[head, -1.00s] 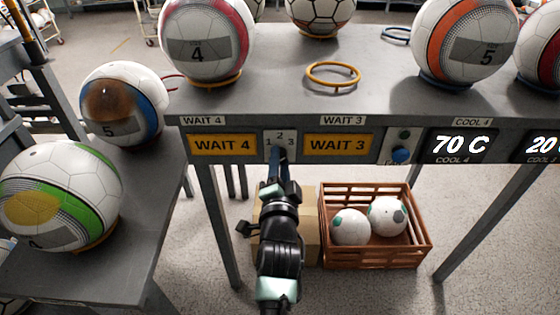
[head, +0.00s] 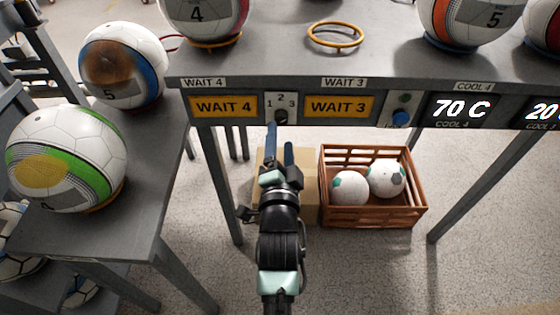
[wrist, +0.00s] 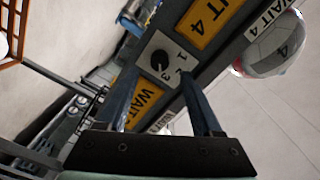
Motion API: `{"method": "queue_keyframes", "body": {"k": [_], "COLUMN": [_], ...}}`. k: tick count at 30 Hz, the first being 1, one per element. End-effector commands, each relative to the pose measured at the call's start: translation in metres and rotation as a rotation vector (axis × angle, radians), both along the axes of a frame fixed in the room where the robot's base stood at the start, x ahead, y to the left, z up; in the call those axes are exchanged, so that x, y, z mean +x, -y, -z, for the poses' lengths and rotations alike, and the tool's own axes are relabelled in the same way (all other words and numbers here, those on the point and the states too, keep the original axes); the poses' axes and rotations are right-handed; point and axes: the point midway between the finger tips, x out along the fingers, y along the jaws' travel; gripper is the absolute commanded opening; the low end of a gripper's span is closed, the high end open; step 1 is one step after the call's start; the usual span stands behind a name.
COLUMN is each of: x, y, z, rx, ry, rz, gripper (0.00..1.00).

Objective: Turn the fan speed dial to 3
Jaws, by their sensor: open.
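The fan speed dial (head: 281,116) is a small dark knob on a pale plate marked 1, 2 and 3, on the front edge of the grey table between two yellow signs. In the wrist view the black knob (wrist: 158,60) shows between my blue fingers, beyond their tips. I cannot tell surely which number it points at. My gripper (head: 279,136) is open and empty, just below and in front of the dial. In the wrist view its fingers (wrist: 157,90) stand apart on either side of the plate. I see no clear contact with the knob.
The WAIT 4 sign (head: 223,106) and WAIT 3 sign (head: 339,106) flank the plate. A blue button (head: 401,117) sits further right, beside a 70 C display (head: 461,108). A brown crate (head: 372,216) with two balls stands on the floor below. Several balls rest on the tables.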

Motion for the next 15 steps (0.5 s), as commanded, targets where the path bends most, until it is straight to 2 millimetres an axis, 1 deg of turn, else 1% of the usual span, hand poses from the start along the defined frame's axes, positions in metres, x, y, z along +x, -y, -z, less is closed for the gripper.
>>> {"method": "queue_keyframes", "body": {"k": [1,9,12,15], "x": [-0.009,-0.051,-0.063,-0.07], "y": [-0.001,0.0,0.0,-0.001], "z": [0.002,0.002,0.001,0.0], "rx": [-0.004,-0.001,-0.001,0.001], "ry": [-0.002,0.0,0.0,0.001], "rz": [-0.004,0.001,0.001,0.001], "gripper": [0.67,0.67,0.67,0.67]}}
